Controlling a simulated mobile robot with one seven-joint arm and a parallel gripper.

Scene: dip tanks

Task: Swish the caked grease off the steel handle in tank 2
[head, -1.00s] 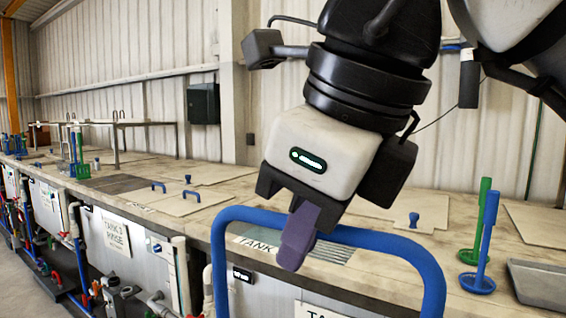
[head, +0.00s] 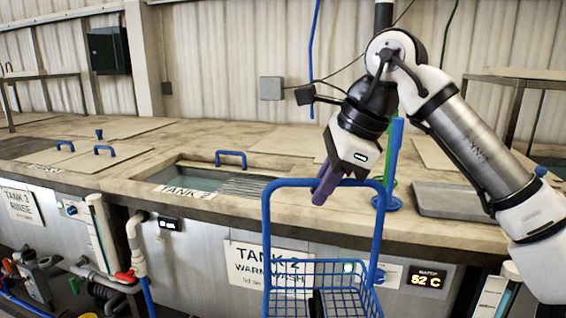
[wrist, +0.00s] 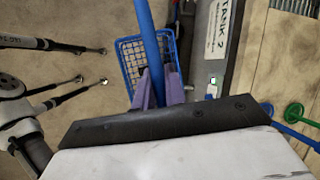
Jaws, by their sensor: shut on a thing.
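My gripper (head: 323,188) has purple fingers shut on the top bar of a blue wire basket's tall handle (head: 266,235). The wire basket (head: 283,272) hangs upright in front of the tank 2 front panel, below the worktop edge. A dark piece shows in the basket; I cannot tell if it is the steel handle or see any grease. The wrist view shows the basket (wrist: 134,62) beyond the fingers (wrist: 163,92). Tank 2 (head: 200,179) is open in the worktop behind and left of the gripper, with liquid visible and a ribbed section at its right.
A blue-handled lid (head: 231,156) lies behind the opening. Tank 3 lids (head: 85,150) are at left. Blue (head: 394,165) and green upright tools and a grey tray (head: 450,202) stand right of my gripper. The worktop front edge runs between basket and tank. A display reads 52 C (head: 428,279).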

